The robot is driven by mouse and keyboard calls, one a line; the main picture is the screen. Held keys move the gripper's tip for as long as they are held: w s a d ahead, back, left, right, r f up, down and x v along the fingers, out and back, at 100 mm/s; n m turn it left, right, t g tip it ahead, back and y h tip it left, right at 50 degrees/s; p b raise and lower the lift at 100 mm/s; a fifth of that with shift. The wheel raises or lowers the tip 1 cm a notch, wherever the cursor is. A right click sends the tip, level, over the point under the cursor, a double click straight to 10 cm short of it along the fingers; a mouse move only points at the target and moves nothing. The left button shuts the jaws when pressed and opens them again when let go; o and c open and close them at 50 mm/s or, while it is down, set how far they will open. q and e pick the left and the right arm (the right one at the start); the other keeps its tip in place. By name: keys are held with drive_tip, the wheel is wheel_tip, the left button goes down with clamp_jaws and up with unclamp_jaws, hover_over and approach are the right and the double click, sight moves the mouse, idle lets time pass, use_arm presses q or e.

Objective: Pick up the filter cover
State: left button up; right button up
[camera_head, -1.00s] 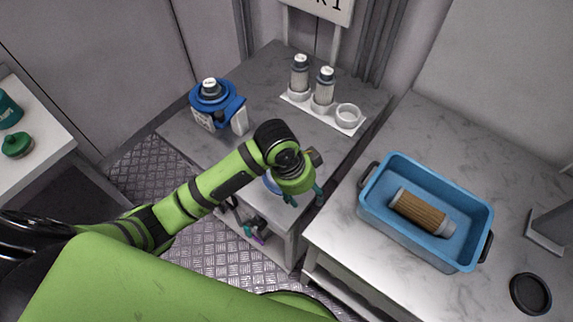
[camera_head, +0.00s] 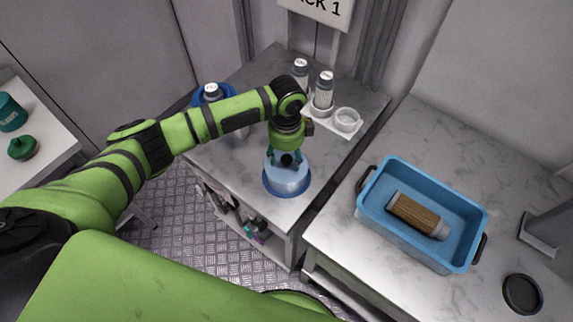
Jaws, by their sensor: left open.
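The filter cover (camera_head: 288,180) appears to be the pale translucent blue dome with a darker blue rim and a dark knob on top. It sits on the front part of the grey marbled table in the middle. My left gripper (camera_head: 285,160) is open and points down over the top of the cover, with its teal fingers on either side of the dark knob. I cannot tell whether the fingers touch it. My right gripper is not in view.
A blue device (camera_head: 208,95) stands behind my left arm, partly hidden. A white holder (camera_head: 347,121) with bottles is at the back right of the table. A blue bin (camera_head: 377,222) holding a brown filter cartridge (camera_head: 414,213) and a black round lid (camera_head: 522,294) are on the right counter.

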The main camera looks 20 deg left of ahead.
use_arm(q)
drive_tip(key=shift+f, duration=0.8)
clamp_jaws()
drive_tip(key=shift+r, duration=0.1)
